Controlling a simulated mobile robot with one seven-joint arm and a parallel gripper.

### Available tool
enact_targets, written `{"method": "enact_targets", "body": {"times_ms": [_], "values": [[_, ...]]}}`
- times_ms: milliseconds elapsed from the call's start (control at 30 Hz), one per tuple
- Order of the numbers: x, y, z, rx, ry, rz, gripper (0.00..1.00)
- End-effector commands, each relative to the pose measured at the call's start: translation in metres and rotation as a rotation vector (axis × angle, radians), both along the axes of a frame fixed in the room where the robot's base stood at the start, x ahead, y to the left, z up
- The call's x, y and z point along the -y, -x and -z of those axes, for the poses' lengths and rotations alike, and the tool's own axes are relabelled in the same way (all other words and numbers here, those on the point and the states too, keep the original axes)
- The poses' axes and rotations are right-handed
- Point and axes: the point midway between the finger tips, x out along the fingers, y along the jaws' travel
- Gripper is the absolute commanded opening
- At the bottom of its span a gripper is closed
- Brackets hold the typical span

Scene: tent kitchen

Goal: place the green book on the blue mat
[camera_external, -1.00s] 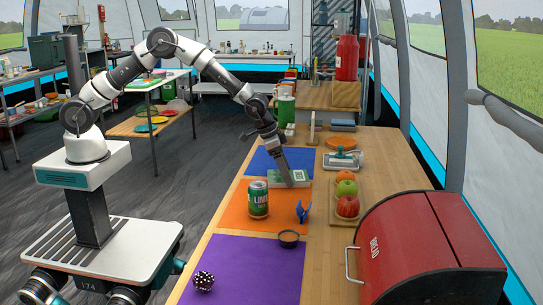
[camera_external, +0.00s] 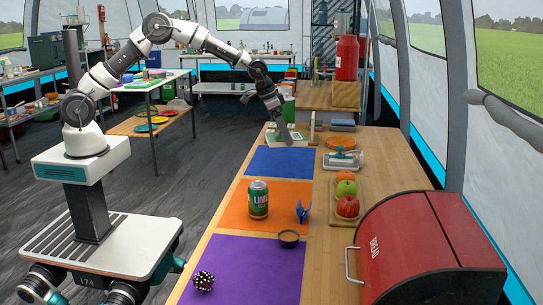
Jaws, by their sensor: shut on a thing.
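The green book (camera_external: 299,139), with a pale cover panel, shows at the far end of the table, just past the far edge of the blue mat (camera_external: 276,162). My gripper (camera_external: 287,141) points down at the book and is shut on it, covering part of it. I cannot tell whether the book touches the table or hangs a little above it. The blue mat lies flat and its visible surface is bare.
Nearer are the orange mat (camera_external: 235,206) with a green can (camera_external: 258,199) and blue figure (camera_external: 303,211), and the purple mat (camera_external: 250,268). A small dark bowl (camera_external: 289,239) straddles their border. A fruit board (camera_external: 340,218) and red bread box (camera_external: 425,245) stand right.

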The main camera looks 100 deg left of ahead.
Motion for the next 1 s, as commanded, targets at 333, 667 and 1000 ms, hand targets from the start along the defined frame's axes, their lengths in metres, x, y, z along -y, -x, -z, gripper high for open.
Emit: {"method": "enact_targets", "body": {"times_ms": [333,667,1000], "values": [[-0.097,0.035,0.000,0.002,0.001,-0.092,0.55],[-0.102,0.038,0.045,0.001,0.002,-0.097,0.55],[-0.101,0.038,0.091,0.001,0.001,-0.096,0.55]]}}
